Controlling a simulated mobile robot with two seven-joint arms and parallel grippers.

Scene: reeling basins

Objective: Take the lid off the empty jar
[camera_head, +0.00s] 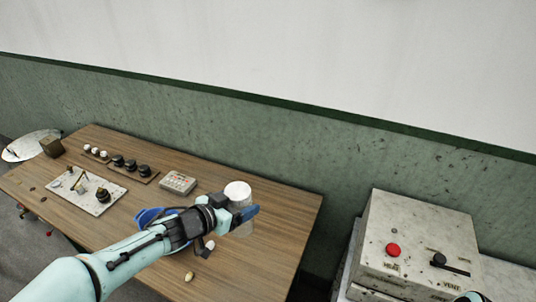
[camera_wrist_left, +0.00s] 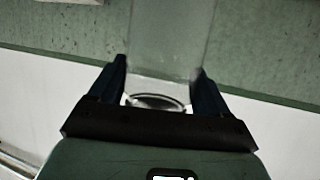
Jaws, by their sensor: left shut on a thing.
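The jar (camera_head: 243,230) is clear glass and stands near the right end of the wooden table, with a white lid (camera_head: 238,190) at its top. My left gripper (camera_head: 248,213) is shut on the jar, just under the white lid, and hides part of the glass. In the left wrist view the clear jar (camera_wrist_left: 172,40) runs up between the two fingers (camera_wrist_left: 160,85). A pale-rimmed ellipse with a dark middle shows close to the palm.
The wooden table (camera_head: 270,262) also bears a control box (camera_head: 178,183), a row of dark knobs, small white pieces, a white board (camera_head: 88,190) and a yellowish cocoon-like piece (camera_head: 189,276). A grey machine (camera_head: 415,235) with a red button stands at the right.

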